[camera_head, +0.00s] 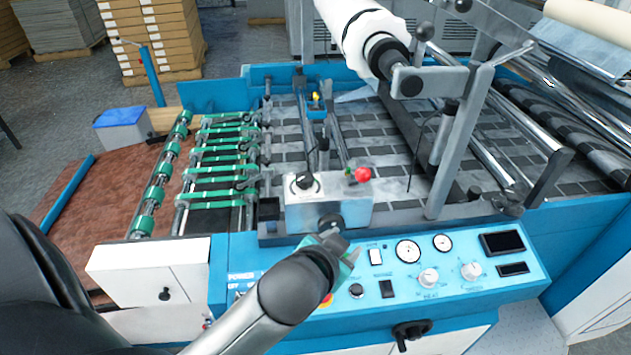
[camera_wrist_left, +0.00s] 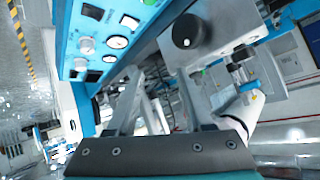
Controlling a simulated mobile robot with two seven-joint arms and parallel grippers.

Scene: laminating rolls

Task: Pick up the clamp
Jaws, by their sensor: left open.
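I cannot pick out a clamp with certainty. A small blue fitting with a yellow part (camera_head: 316,108) sits on a rail across the machine bed in the head view and may be it. A similar blue and yellow piece (camera_wrist_left: 251,88) shows at the right of the left wrist view. My left gripper (camera_wrist_left: 160,85) is open, with two grey fingers spread and nothing seen between them. In the head view my left wrist (camera_head: 330,242) is over the front edge of the machine, and the fingers are mostly hidden. My right gripper is not in view.
A blue control panel (camera_head: 455,275) with gauges and knobs lies at the front. A grey box (camera_head: 335,207) with a black knob and a red button stands just beyond my left wrist. A white roll (camera_head: 352,30) on a bracketed shaft overhangs the bed. Green rollers (camera_head: 215,165) are at left.

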